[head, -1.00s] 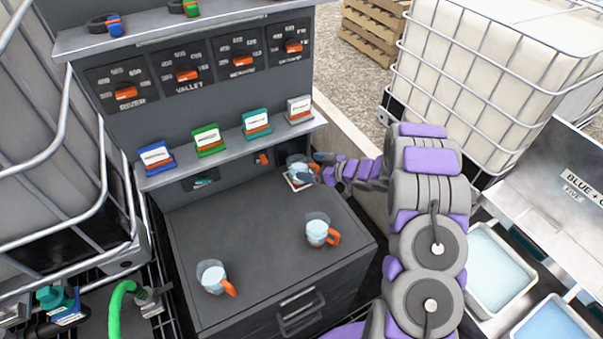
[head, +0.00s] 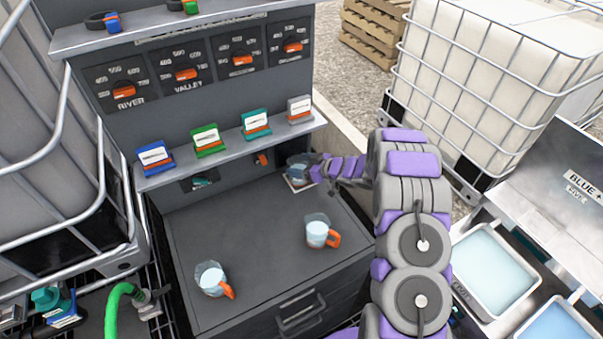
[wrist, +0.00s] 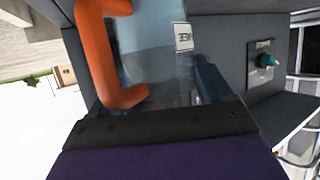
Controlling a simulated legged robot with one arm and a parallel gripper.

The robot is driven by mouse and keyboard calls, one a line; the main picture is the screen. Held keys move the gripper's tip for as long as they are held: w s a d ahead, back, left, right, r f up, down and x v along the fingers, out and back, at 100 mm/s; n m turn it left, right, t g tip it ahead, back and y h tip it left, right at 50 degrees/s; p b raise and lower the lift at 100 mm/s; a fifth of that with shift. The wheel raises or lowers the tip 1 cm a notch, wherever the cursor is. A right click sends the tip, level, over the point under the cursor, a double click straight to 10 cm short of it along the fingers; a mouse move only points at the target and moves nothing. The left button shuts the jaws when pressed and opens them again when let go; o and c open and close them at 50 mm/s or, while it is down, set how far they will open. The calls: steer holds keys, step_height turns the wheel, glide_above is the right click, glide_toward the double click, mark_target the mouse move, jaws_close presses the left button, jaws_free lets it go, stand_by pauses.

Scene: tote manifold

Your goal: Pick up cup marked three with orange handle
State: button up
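A clear cup (head: 296,170) is at the back right corner of the dark grey counter, over a small pale square pad (head: 298,186). My gripper (head: 308,166) is at this cup, reaching in from the right and covering part of it. In the wrist view, an orange handle (wrist: 110,50) and the cup's clear wall with a small white label (wrist: 183,37) are very close. The label mark is sideways and looks like a three, but is blurred. A dark finger (wrist: 208,82) is beside the cup. The other finger and its contact are unclear.
Two other clear cups with orange handles stand on the counter (head: 250,225), one at front left (head: 211,279) and one at right (head: 317,232). A shelf (head: 235,153) with several coloured cards overhangs the back. A caged tank (head: 480,80) stands at right.

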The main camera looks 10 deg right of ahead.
steer(key=c, duration=0.8)
